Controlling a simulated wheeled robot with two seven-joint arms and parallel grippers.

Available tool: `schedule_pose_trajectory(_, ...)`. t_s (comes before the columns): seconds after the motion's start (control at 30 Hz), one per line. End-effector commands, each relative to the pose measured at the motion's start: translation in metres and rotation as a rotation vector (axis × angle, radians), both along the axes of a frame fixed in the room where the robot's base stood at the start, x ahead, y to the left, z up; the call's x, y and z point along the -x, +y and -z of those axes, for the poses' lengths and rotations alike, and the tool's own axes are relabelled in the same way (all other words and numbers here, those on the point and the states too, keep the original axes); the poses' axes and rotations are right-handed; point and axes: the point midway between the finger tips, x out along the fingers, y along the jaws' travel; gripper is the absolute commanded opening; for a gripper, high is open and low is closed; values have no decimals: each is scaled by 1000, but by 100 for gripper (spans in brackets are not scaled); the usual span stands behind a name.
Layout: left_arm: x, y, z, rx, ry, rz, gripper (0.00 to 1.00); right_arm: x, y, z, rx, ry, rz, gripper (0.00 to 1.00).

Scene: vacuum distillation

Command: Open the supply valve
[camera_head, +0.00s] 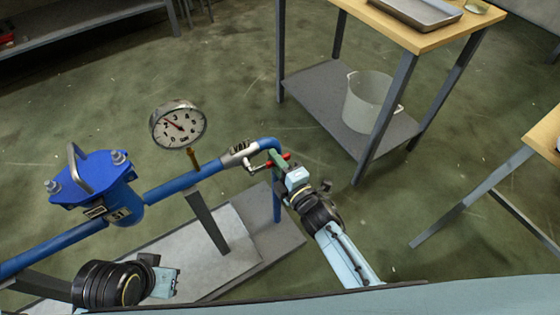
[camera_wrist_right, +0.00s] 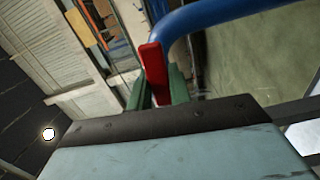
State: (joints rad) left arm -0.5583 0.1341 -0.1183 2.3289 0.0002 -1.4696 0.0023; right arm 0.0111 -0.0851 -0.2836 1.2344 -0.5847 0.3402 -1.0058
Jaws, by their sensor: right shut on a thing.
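The supply valve (camera_head: 238,153) is a silver fitting with a partly readable label on the blue pipe, right of the gauge in the head view. A metal lever (camera_head: 257,166) comes off it, with a red handle (camera_head: 286,156) at its end. My right gripper (camera_head: 275,160) is at the lever, its green fingers shut on the red handle. In the right wrist view the red handle (camera_wrist_right: 152,70) stands between the green fingers. My left gripper (camera_head: 166,283) is at the lower left, apart from the pipe; its fingers do not show clearly.
A round pressure gauge (camera_head: 179,125) stands on the blue pipe (camera_head: 180,187). A blue filter housing (camera_head: 95,180) with a grey handle is to its left. A wooden-topped table (camera_head: 430,38) with a white bucket (camera_head: 368,102) on its lower shelf stands behind.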

Motion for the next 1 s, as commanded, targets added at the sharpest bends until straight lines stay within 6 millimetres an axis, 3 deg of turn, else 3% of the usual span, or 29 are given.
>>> schedule_pose_trajectory(0.37, -1, 0, 0, 0, -2, 0, 0, 0, -1, 1, 9, 0, 1, 0)
schedule_pose_trajectory(0.4, -1, 0, 0, 0, -2, 0, 0, 0, -1, 1, 8, 0, 1, 21)
schedule_pose_trajectory(0.57, -1, 0, 0, 0, -2, 1, 0, 0, -1, 1, 7, 0, 0, 42)
schedule_pose_trajectory(0.87, 0, 0, 0, 0, -1, 1, 0, 1, 0, 0, 5, -1, -1, 42)
schedule_pose_trajectory(1.0, -2, 2, 4, -4, 0, 2, 0, 10, -5, 0, 5, -1, -1, 42)
